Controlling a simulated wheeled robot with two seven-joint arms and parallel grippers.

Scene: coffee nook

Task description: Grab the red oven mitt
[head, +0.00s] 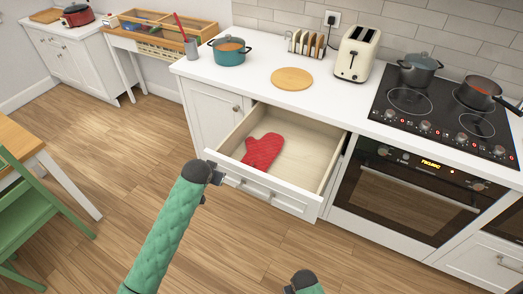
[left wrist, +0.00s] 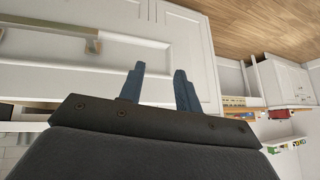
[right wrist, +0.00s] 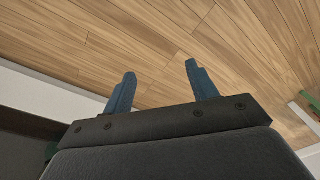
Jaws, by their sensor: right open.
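The red oven mitt (head: 263,151) lies flat in the open drawer (head: 305,160), toward its left side. My left gripper (head: 217,178) is at the drawer's front left corner, outside the drawer and apart from the mitt. In the left wrist view its two fingers (left wrist: 160,88) stand apart with nothing between them, facing a white cabinet front with a handle. My right gripper shows in the right wrist view (right wrist: 160,85), open and empty above the wooden floor. In the head view only part of my right arm shows at the bottom edge.
The white counter (head: 265,92) above the drawer holds a teal pot (head: 230,52), a round wooden board (head: 292,79), a toast rack and a cream toaster (head: 357,54). The oven (head: 405,190) and hob are on the right. A green chair (head: 35,215) stands left. The floor in front is clear.

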